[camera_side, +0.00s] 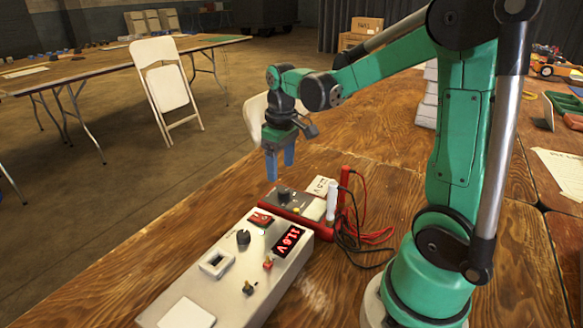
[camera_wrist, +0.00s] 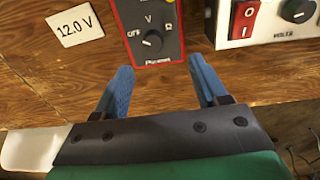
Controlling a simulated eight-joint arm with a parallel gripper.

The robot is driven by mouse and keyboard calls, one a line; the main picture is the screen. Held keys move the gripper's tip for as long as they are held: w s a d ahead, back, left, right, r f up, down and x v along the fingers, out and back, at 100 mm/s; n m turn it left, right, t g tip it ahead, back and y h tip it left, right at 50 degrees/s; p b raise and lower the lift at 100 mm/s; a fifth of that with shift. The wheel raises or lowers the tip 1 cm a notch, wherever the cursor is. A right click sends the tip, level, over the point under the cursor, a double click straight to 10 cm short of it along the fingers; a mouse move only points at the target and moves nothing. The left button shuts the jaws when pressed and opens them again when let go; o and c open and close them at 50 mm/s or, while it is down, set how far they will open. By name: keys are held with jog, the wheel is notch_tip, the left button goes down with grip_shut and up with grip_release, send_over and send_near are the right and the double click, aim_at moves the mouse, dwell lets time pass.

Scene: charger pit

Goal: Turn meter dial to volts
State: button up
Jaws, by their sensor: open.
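The meter (camera_side: 317,209) is a red-edged box with a dark grey face, lying on the wooden table. Its dial (camera_wrist: 152,41) is a round dark knob with OFF to its left, V above and an ohm mark to its right. A small light mark shows on the knob's left part, so it seems turned toward OFF, but this is too small to be sure. My gripper (camera_side: 280,170) has blue fingers and hangs above the meter's dial end. In the wrist view the gripper (camera_wrist: 160,64) is open and empty, its fingertips apart below the dial in the picture.
A grey power box (camera_side: 225,262) with a red 11.6 V display, knobs and a red switch (camera_wrist: 243,19) stands beside the meter. Red and white probes (camera_side: 337,200) with cables stand at the meter's right.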

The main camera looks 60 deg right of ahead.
aim_at(284, 190)
jog(key=shift+d+f, duration=0.5)
jog(key=shift+d, duration=0.05)
jog(key=shift+f, duration=2.65)
grip_shut()
